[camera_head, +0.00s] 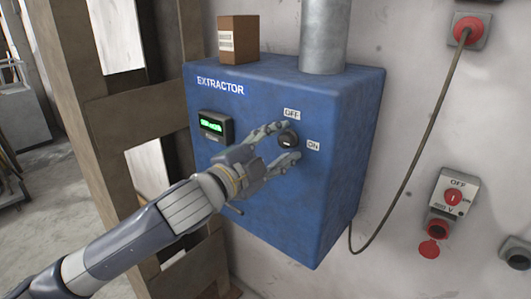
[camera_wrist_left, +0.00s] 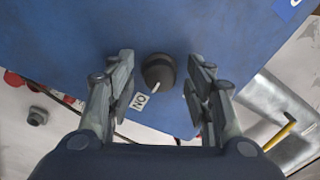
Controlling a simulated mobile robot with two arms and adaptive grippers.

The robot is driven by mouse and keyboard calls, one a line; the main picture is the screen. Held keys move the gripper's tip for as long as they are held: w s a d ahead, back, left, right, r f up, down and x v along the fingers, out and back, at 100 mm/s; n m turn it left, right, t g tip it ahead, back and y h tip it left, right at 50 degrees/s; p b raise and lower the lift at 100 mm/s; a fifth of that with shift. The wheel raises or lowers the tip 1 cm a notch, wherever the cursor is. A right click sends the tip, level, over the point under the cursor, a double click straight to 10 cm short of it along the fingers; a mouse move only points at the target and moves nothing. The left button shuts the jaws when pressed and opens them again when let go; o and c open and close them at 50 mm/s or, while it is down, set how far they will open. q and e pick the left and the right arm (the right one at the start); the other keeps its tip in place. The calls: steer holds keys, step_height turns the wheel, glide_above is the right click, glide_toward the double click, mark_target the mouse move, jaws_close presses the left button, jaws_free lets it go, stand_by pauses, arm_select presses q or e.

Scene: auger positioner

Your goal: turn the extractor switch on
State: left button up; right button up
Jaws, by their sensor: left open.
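The extractor switch is a dark round knob (camera_head: 287,139) on the front of a blue box (camera_head: 262,200) marked EXTRACTOR. An OFF label (camera_head: 292,113) sits above it and an ON label (camera_head: 313,145) to its right. My left gripper (camera_head: 291,141) is open, with one finger above the knob and one below. In the left wrist view the knob (camera_wrist_left: 158,70) stands between the open fingers (camera_wrist_left: 161,62), with a gap on each side. A white mark shows on the knob's lower side; its exact setting is unclear. My right gripper is not in view.
A green-lit display (camera_head: 211,124) is on the box's left side. A brown carton (camera_head: 238,40) and a grey pipe (camera_head: 324,35) stand on top. A cable (camera_head: 422,130) hangs at the right, near a wall switch (camera_head: 453,197). A wooden frame (camera_head: 110,115) stands at the left.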

arm_select(q)
steer(key=v, duration=1.1)
steer(key=shift+s+a, duration=0.15)
steer(key=shift+s, duration=0.1)
